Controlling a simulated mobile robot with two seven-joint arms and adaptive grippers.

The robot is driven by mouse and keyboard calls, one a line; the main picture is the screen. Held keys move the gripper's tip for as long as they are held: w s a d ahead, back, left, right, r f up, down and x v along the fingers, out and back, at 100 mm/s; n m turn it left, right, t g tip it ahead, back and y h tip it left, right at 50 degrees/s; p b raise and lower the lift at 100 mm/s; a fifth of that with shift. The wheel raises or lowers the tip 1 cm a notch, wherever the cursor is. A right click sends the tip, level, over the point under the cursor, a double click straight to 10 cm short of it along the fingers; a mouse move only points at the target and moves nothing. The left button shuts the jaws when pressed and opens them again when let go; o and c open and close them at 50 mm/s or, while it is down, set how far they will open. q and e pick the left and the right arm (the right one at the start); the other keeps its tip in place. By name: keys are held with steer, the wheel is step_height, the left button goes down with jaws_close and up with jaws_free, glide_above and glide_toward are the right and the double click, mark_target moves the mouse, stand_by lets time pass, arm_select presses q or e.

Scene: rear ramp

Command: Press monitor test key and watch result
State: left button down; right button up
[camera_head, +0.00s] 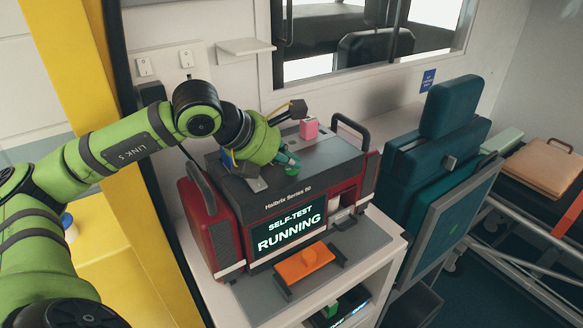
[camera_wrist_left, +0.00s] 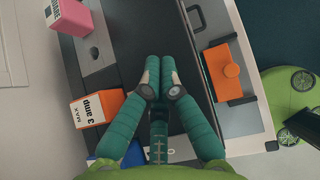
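The monitor (camera_head: 285,190) is a dark grey and red unit on a white cabinet. Its screen (camera_head: 292,227) reads "SELF-TEST RUNNING" in pale letters on black. My left gripper (camera_head: 290,160) is over the monitor's top near its front edge, pointing down. In the left wrist view its teal fingers (camera_wrist_left: 159,86) are drawn together at the tips, with nothing seen between them, over the dark top (camera_wrist_left: 140,30). No test key can be made out; the fingers may hide it. Whether the tips touch the top cannot be told. My right gripper is in neither view.
A pink block (camera_head: 309,128) stands on the monitor's top. An orange block marked "MAX 3 amp" (camera_wrist_left: 97,107) is close beside the fingers. An orange piece with a knob (camera_head: 305,262) lies in front of the screen. A teal seat (camera_head: 436,150) stands to the right.

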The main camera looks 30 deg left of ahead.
mark_target(289, 171)
arm_select(q)
steer(key=shift+r+p, duration=0.45)
steer(key=shift+r, duration=0.3)
step_height(289, 171, up, 5)
steer(key=p, duration=0.4)
steer(key=shift+r, duration=0.1)
stand_by(0.4)
stand_by(0.5)
